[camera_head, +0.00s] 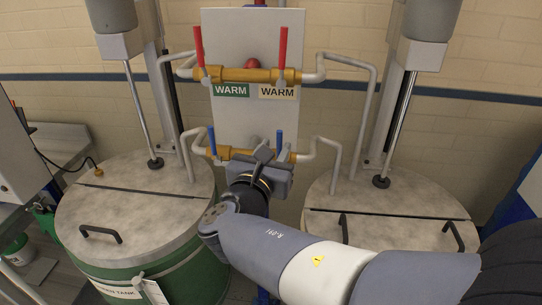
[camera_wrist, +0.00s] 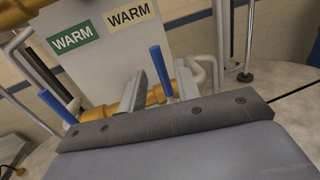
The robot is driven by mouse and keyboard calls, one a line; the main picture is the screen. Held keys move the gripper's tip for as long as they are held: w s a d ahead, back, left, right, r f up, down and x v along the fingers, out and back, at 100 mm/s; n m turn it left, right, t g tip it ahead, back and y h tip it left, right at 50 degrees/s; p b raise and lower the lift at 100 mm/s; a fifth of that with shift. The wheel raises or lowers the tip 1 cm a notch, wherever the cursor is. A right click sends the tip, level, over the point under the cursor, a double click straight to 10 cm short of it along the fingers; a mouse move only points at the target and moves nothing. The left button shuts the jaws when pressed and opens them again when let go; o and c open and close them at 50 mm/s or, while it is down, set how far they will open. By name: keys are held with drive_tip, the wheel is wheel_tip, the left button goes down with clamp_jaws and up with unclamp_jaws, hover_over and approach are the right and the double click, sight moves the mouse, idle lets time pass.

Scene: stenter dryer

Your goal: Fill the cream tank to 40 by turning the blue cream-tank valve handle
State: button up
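The blue cream-tank valve handle (camera_head: 279,142) stands upright on the right end of the lower brass pipe (camera_head: 236,153). It also shows in the wrist view (camera_wrist: 160,72). My gripper (camera_head: 273,152) is at this handle, with its two fingers apart. In the wrist view the handle shows between the fingers, with a gap visible on each side; whether it is fully between them in depth is hard to tell. The cream tank (camera_head: 400,205) at right has a grey lid, partly hidden by my arm. No level readout is legible.
Another blue handle (camera_head: 212,140) stands at the left end of the lower pipe. Two red handles (camera_head: 282,48) (camera_head: 199,45) rise above green and cream WARM labels (camera_head: 277,92). A green tank (camera_head: 160,270) stands at left. Grey pipes (camera_head: 322,145) flank the panel.

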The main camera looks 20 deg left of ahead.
sight(278, 144)
drive_tip(key=shift+w, duration=1.9)
drive_tip(key=shift+c, duration=0.2)
clamp_jaws()
